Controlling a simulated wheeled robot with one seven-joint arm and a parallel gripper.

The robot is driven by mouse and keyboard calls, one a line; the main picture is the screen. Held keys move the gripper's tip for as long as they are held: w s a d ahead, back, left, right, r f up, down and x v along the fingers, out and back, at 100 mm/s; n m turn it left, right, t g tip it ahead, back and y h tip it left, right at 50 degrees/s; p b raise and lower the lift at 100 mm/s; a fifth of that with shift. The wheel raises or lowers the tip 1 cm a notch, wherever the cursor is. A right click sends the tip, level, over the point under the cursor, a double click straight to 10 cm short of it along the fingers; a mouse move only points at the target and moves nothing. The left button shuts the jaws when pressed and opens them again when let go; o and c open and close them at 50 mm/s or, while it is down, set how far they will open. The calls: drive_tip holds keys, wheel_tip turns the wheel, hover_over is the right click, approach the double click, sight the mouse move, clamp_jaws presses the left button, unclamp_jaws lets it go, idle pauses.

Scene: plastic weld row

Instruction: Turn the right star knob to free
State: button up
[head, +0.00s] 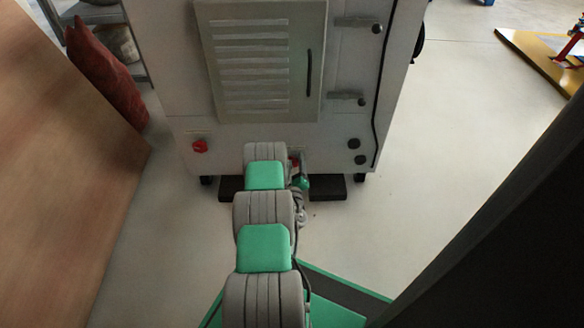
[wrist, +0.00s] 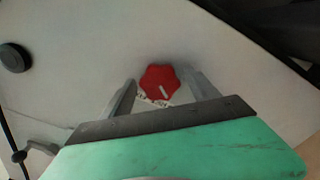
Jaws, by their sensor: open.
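The right star knob (wrist: 158,82) is red, with a white pointer mark toward its lower right in the wrist view. The left star knob (head: 200,146) is red and sits low on the cabinet front.
The pale cabinet (head: 265,133) has a louvred door (head: 311,30) and round black knobs (head: 354,144) low on its right. A brown panel (head: 60,170) stands on the left, with a red sack (head: 105,75) behind it.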

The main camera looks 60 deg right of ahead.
drive_tip(key=shift+c, duration=0.4)
drive_tip(key=c, duration=1.3)
drive_tip(key=shift+n, duration=0.8)
drive_tip(key=o, duration=1.4)
